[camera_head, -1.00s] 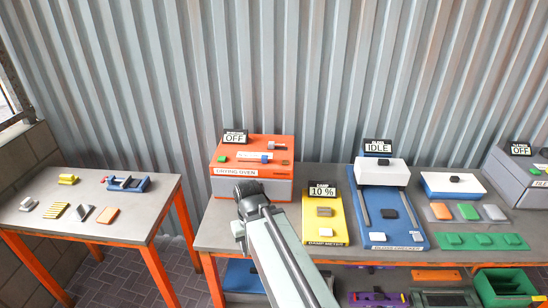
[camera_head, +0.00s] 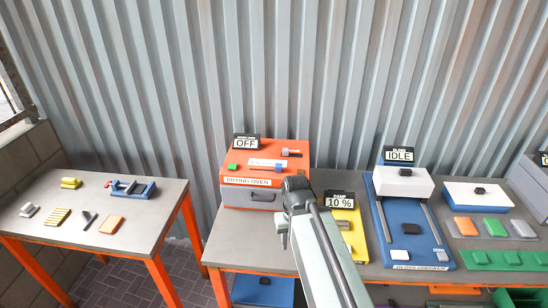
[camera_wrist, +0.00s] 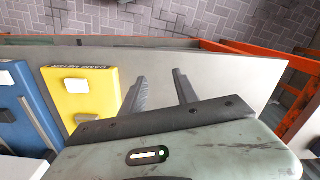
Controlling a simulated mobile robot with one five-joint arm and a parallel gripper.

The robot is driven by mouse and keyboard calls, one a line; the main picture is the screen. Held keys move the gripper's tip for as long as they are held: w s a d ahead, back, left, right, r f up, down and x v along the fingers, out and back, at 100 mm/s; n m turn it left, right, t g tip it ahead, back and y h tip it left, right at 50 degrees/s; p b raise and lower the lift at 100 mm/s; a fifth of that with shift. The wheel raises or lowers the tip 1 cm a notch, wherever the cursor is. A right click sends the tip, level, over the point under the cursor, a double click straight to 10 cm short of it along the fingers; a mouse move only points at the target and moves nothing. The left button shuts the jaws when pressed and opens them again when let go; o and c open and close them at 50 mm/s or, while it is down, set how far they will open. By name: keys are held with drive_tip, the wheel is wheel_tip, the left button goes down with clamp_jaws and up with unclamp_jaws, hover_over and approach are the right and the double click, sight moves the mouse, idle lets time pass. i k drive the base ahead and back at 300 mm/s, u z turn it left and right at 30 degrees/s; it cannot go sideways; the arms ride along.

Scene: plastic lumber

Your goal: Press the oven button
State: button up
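The drying oven (camera_head: 232,196) is an orange-topped grey box at the back left of the long bench. Its sign (camera_head: 246,142) reads OFF. A green button (camera_head: 233,167) sits at the left of its top, with a small blue piece and dark and grey parts further right. My arm's end is in front of the oven's right side and covers part of it. My gripper (camera_wrist: 161,86) is open and empty in the wrist view, over bare grey bench top; its fingers are hard to make out in the head view. The oven is not in the wrist view.
A yellow damp meter (camera_head: 357,240) reading 10 % stands right of the oven, partly behind my arm; it also shows in the wrist view (camera_wrist: 75,88). A blue device (camera_head: 424,240) marked IDLE stands further right. A side table (camera_head: 60,200) at left holds small pieces.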

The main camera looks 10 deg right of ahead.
sight(231, 166)
drive_tip(key=i, duration=0.25)
drive_tip(key=z, duration=1.5)
drive_tip(key=k, duration=1.65)
drive_tip(key=u, duration=1)
drive_tip(key=i, duration=1.05)
